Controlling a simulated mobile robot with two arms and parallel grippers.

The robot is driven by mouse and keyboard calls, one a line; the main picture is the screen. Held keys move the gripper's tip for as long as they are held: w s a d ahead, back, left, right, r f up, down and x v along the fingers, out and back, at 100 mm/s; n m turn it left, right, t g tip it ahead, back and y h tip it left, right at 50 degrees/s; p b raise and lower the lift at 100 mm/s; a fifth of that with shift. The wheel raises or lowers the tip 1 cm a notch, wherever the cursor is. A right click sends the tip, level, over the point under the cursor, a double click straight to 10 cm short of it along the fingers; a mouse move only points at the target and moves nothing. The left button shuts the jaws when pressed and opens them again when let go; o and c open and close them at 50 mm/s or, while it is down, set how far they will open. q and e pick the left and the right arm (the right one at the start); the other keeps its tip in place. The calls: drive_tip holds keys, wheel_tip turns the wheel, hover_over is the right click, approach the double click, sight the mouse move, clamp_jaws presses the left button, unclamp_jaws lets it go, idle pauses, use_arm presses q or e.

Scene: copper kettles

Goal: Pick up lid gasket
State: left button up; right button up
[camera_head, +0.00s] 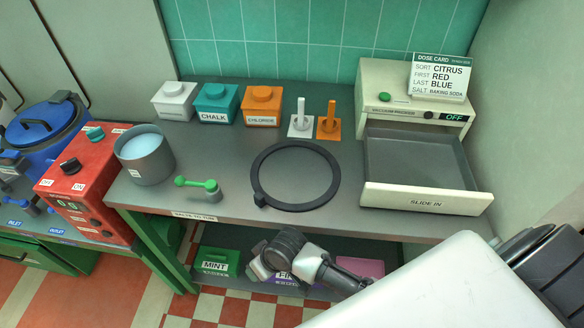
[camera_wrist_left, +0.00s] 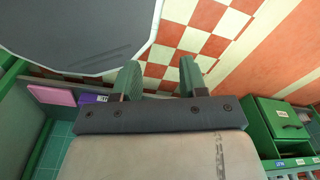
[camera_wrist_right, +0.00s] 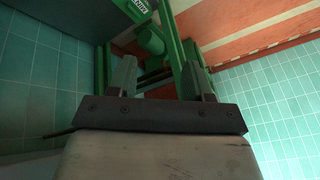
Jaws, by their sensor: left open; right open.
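The lid gasket, a flat black ring (camera_head: 337,172) with a small tab at its lower left, lies flat on the grey worktable (camera_head: 225,150) in the head view. Nothing covers it, and it does not show in either wrist view. My left gripper (camera_wrist_left: 160,66) is open and empty in its wrist view, over the red and white tiled floor. My right gripper (camera_wrist_right: 161,58) is open and empty in its wrist view, facing green frame parts. In the head view, part of my arm is below the table's front edge; neither gripper's fingertips can be made out there.
A green-handled tool (camera_head: 200,186) and a grey pot (camera_head: 146,160) stand left of the ring. White and orange upright pegs (camera_head: 329,124) stand behind it. An open drawer (camera_head: 427,199) of the cream machine is on the right.

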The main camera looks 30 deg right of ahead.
drive_tip(key=w+a+r+n+y, duration=0.15)
drive_tip(key=a+r, duration=0.25)
drive_tip(key=r, duration=0.6)
wheel_tip(320, 180, up, 12)
drive_tip(key=g+h+p, duration=0.3)
drive_tip(key=h, duration=0.2)
hover_over(259, 196)
drive_tip(key=shift+s+a+r+m, duration=0.1)
drive_tip(key=shift+a+r+m, duration=0.1)
drive_tip(key=shift+a+m, duration=0.2)
drive_tip(key=shift+d, duration=0.3)
wheel_tip(259, 196, down, 5)
drive_tip(key=shift+f+p, duration=0.1)
drive_tip(key=shift+p, duration=0.2)
wheel_tip(259, 196, down, 4)
drive_tip(key=shift+d+f+p, duration=0.1)
drive_tip(key=shift+p, duration=0.65)
drive_tip(key=shift+w+f, duration=0.2)
drive_tip(key=shift+f, duration=0.35)
use_arm(q)
drive_tip(key=r, duration=0.5)
drive_tip(key=shift+a+r, duration=0.3)
drive_tip(key=shift+r, duration=0.05)
use_arm(e)
clamp_jaws()
